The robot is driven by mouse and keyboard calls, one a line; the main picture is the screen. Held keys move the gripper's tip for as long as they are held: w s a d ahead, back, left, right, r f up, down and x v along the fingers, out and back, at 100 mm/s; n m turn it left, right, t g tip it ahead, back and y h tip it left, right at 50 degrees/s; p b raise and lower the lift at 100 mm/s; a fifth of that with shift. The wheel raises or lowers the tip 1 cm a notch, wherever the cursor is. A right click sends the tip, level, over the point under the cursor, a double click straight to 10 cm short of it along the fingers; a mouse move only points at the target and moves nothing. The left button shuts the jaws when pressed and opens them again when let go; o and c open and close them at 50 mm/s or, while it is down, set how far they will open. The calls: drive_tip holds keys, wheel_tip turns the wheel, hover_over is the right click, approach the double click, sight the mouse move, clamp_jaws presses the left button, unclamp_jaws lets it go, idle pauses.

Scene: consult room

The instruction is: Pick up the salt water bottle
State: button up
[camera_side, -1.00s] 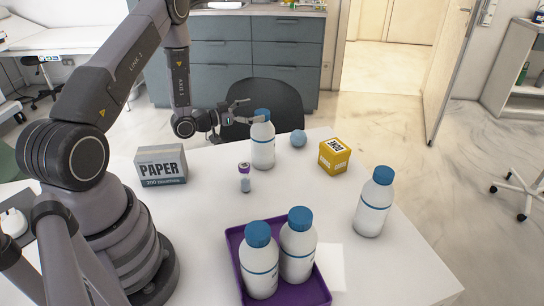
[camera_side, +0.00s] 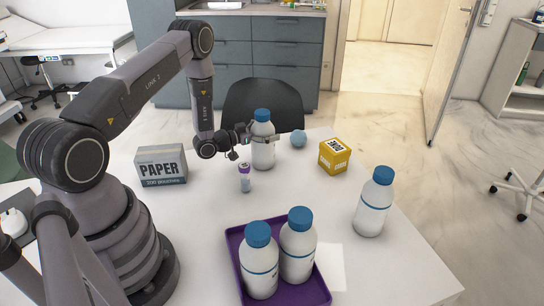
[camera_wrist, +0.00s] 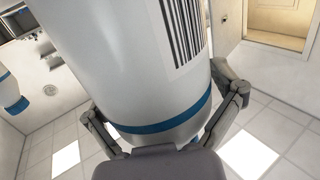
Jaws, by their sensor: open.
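A white bottle with a blue cap (camera_side: 263,154) stands upright at the back of the table. My gripper (camera_side: 262,134) is open at its upper part, with fingers on either side of it. In the wrist view the same bottle (camera_wrist: 150,60) fills the space between the fingers, showing a barcode and a blue band; whether the fingers touch it I cannot tell. Similar bottles stand at the right (camera_side: 373,205) and in the purple tray, one at left (camera_side: 261,270) and one at right (camera_side: 298,252). No label naming salt water is readable.
A small purple-capped vial (camera_side: 245,180) stands in front of the bottle at my gripper. The purple tray (camera_side: 236,238) is at the front; the table between is clear.

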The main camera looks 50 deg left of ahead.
drive_tip(key=c, duration=1.1)
drive_tip(key=shift+r, duration=0.1)
